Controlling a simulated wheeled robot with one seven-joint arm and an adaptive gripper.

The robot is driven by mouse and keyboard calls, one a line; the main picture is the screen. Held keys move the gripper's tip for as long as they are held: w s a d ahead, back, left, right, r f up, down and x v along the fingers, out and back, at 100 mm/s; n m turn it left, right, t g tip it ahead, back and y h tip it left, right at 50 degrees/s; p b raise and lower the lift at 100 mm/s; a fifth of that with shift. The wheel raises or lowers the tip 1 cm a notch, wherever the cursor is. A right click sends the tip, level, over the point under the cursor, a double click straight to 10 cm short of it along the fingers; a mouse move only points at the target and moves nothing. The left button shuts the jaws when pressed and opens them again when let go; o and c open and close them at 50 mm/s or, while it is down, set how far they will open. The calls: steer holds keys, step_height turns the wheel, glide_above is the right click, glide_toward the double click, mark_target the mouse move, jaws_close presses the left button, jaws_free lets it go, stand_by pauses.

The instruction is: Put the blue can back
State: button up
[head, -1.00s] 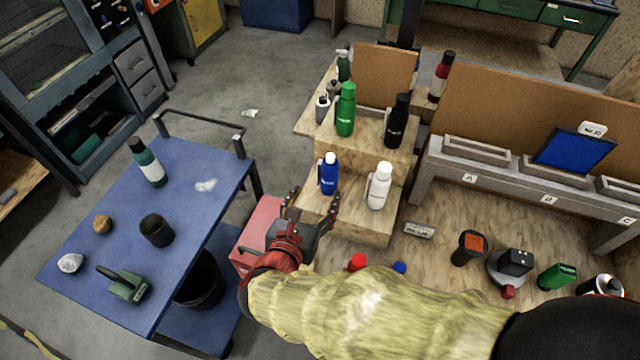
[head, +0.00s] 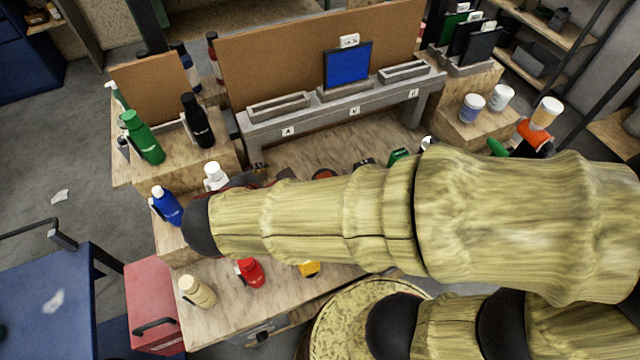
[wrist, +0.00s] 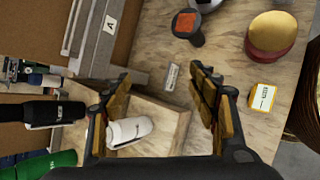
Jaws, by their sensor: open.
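A blue bottle (head: 168,206) with a white cap is the nearest match to a blue can. It stands at the left of the low wooden step in the head view. A white bottle (head: 215,176) stands to its right, partly hidden by my arm. My gripper (wrist: 160,80) is open in the wrist view, its fingers wide apart. The white bottle (wrist: 130,131) shows close to the left finger, with nothing visibly clamped. In the head view my arm hides most of the gripper. A smaller blue-and-white jar (head: 472,108) stands on the right-hand box.
Green (head: 142,137) and black (head: 197,121) bottles stand on the higher step. A grey rack (head: 270,130) with lettered slots runs behind. Red (head: 251,272) and cream (head: 197,291) bottles stand in front. A yellow box (wrist: 263,97) lies on the wooden surface.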

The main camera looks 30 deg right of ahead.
steer(key=s+d+r+m+y, duration=0.2)
steer(key=s+d+r+m, duration=0.1)
steer(key=m, duration=0.6)
steer(key=s+d+r+m+g+y, duration=0.1)
steer(key=s+d+r+m+y, duration=0.2)
steer(key=s+m, duration=0.3)
steer(key=d+r+m, duration=0.1)
steer(key=m, duration=0.3)
steer(key=shift+s+d+y, duration=0.15)
steer(key=shift+s+y, duration=0.1)
steer(key=shift+y, duration=0.05)
